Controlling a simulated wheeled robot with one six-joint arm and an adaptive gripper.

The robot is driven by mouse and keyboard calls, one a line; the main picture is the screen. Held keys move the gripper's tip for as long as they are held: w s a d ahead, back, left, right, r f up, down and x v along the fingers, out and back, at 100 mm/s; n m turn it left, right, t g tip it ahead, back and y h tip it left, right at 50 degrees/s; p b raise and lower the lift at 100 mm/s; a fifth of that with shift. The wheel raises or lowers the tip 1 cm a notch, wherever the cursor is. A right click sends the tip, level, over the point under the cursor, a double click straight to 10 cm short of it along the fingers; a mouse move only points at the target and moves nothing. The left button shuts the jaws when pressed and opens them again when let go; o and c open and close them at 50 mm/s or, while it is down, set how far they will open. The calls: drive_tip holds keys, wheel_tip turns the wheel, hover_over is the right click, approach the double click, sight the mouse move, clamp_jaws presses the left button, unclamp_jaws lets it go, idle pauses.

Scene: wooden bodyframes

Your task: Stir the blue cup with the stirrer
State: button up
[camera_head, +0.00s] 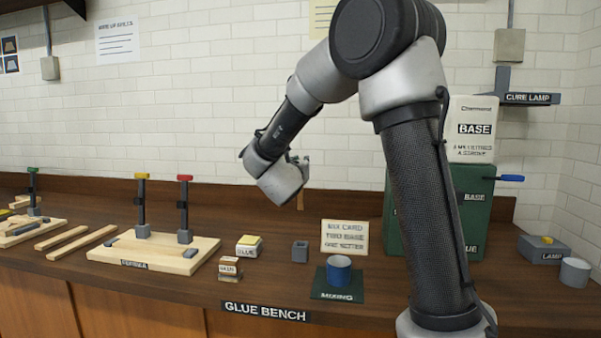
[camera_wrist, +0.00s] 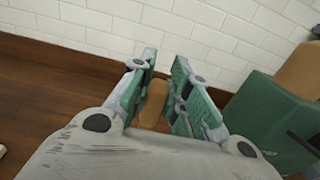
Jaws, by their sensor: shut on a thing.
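The blue cup (camera_head: 339,275) stands upright on the dark green mat marked MIXING (camera_head: 322,293) near the bench's front edge. My gripper (camera_wrist: 163,90) is shut on the stirrer (camera_wrist: 152,103), a light-brown wooden stick between its green-padded fingers. In the head view the stirrer (camera_head: 300,201) hangs down beside my wrist, well above the bench, behind and left of the cup and apart from it. My wrist hides most of the fingers there. The inside of the cup is barely visible.
A small grey holder (camera_head: 300,251) stands left of the cup, with GLUE (camera_head: 249,246) and RESIN (camera_head: 229,268) blocks further left. A mix card (camera_head: 345,237) stands behind the cup. A green cabinet (camera_head: 478,215) is at right, partly behind my arm. A clamp board (camera_head: 115,250) lies left.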

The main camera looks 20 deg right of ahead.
drive_tip(key=shift+r, duration=0.25)
drive_tip(key=shift+a+f, duration=0.15)
wheel_tip(320, 180, down, 2)
drive_tip(key=shift+s+a+f+h, duration=0.1)
drive_tip(key=shift+s+a+h, duration=0.05)
drive_tip(key=shift+h, duration=0.15)
drive_tip(key=s+d+f+m+g+h, duration=0.1)
drive_tip(key=s+d+m+g+h, duration=0.25)
drive_tip(key=s+m+g, duration=0.35)
drive_tip(key=s+d+f+m+g+h, duration=0.2)
drive_tip(key=s+g+h, duration=0.25)
drive_tip(key=s, duration=0.45)
wheel_tip(320, 180, down, 10)
drive_tip(key=y, duration=0.1)
drive_tip(key=shift+a+f, duration=0.1)
drive_tip(key=shift+a, duration=0.1)
